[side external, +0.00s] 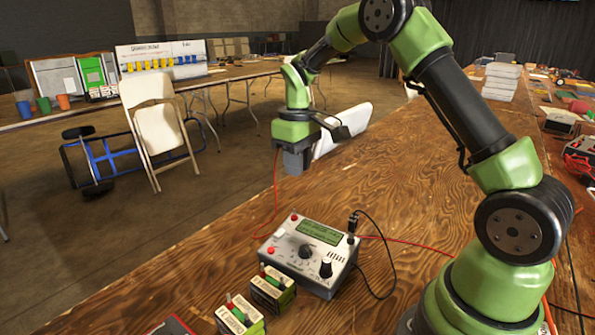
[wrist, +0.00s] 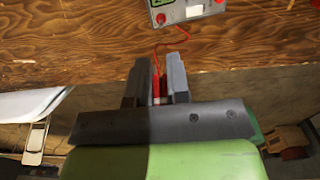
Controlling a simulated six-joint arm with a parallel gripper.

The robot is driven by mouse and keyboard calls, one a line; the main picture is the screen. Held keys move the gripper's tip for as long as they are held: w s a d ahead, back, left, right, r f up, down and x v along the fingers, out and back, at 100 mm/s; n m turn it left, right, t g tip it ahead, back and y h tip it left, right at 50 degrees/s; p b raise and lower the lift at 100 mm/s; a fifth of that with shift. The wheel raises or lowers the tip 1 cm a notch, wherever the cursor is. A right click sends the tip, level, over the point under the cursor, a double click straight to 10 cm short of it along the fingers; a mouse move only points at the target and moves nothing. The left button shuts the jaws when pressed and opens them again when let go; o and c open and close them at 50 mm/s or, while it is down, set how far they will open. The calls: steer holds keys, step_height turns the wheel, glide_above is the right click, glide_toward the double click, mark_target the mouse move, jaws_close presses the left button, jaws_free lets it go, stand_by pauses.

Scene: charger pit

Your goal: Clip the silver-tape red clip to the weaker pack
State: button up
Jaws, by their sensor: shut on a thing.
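My gripper (side external: 296,160) hangs over the left edge of the wooden table, above and behind the grey meter box. In the wrist view my gripper (wrist: 157,70) is shut on a red clip (wrist: 158,90); a red lead runs from it toward the meter. Two small green-and-white packs, a nearer one (side external: 239,316) and a farther one (side external: 273,288), stand on the table in front of the meter, each with a red part on top. Which is weaker I cannot tell.
The grey meter (side external: 310,256) has a green display, knobs and red terminals; its display text is too small to read. A black cable loops at its right. Bare wood (side external: 400,170) lies beyond the meter.

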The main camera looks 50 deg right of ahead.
steer(key=s+a+f, duration=0.2)
steer(key=a, duration=0.9)
steer(key=s+a+f, duration=0.1)
steer(key=s+a, duration=0.2)
steer(key=a, duration=0.9)
steer(key=shift+a+f, duration=0.2)
steer(key=shift+f, duration=0.15)
steer(key=shift+f, duration=0.1)
steer(key=shift+f, duration=3.4)
steer(key=shift+f, duration=0.2)
steer(key=o, duration=0.8)
